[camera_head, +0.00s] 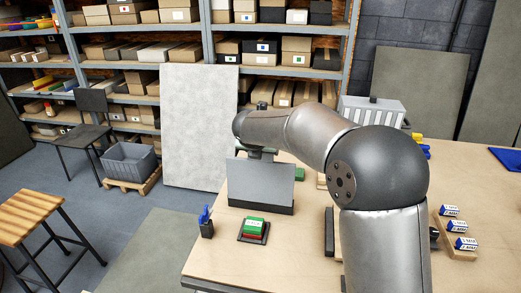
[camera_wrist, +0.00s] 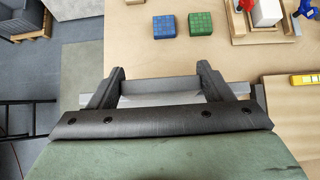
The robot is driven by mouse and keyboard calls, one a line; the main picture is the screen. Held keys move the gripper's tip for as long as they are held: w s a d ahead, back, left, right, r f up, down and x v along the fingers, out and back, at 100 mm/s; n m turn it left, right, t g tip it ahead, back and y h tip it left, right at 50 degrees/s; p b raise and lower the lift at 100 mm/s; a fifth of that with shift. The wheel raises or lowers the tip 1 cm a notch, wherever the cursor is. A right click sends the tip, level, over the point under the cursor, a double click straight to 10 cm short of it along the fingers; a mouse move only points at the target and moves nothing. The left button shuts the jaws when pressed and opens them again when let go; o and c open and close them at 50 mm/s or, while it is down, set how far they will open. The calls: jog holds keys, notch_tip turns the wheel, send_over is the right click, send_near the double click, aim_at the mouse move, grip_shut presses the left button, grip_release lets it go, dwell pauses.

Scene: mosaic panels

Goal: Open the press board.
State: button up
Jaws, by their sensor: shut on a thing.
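The press board (camera_head: 262,182) stands raised on the workbench in the head view, a flat grey panel with a dark strip along its foot. My gripper (camera_head: 261,153) is at its upper edge, shut on it. The wrist view shows a wide green surface (camera_wrist: 150,157) close to the camera, edged by a dark bolted strip (camera_wrist: 165,121). Two dark prongs rise from this strip, with a grey bar (camera_wrist: 160,87) between them. The exact grip and fingertips are hard to make out, and my arm hides what lies behind.
A grey case (camera_head: 372,110) stands behind. The front left corner is clear.

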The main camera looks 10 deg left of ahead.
jog(key=o, duration=1.4)
jog(key=b+v, duration=0.3)
jog(key=v, duration=1.4)
jog(key=shift+s+r, duration=0.15)
jog(key=shift+s, duration=0.05)
